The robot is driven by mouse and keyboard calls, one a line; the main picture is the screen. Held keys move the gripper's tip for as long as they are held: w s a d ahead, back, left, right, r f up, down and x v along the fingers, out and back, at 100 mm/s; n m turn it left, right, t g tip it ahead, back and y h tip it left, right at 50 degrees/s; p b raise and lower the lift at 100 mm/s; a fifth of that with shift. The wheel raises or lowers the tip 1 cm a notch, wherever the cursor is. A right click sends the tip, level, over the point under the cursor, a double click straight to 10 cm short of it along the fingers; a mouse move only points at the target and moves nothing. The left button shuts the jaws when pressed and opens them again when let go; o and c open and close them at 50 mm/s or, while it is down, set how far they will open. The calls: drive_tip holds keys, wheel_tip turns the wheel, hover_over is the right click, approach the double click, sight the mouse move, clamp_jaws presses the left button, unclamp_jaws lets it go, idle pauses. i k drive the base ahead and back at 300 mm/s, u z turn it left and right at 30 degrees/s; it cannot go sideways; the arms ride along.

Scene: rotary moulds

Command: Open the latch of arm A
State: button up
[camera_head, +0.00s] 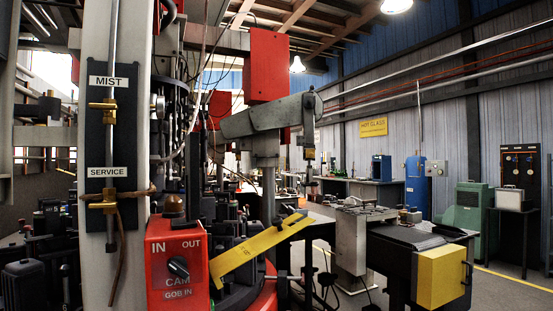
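No arm marked A and no latch can be made out for certain. A rotary mould machine with dark moulds (228,225) stands left of centre, partly hidden behind a red box and a pale post. A slanting yellow bar (255,250) crosses in front of it, its right end higher. A grey machine arm (268,117) reaches right above it, with a hanging end piece (309,142). My gripper is not seen in this view.
A red control box (178,266) marked IN, OUT, CAM and GOB IN stands close in front. The pale post (135,200) carries a MIST/SERVICE panel (108,130). A dark table (405,236) with a yellow box (440,276) stands at right. Floor (510,285) is clear at far right.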

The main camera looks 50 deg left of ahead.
sight(310, 153)
drive_tip(key=u, duration=1.3)
drive_tip(key=i, duration=0.65)
drive_tip(key=u, duration=0.7)
drive_tip(key=k, duration=0.65)
drive_tip(key=u, duration=0.3)
drive_tip(key=i, duration=1.5)
drive_tip(key=z, duration=0.35)
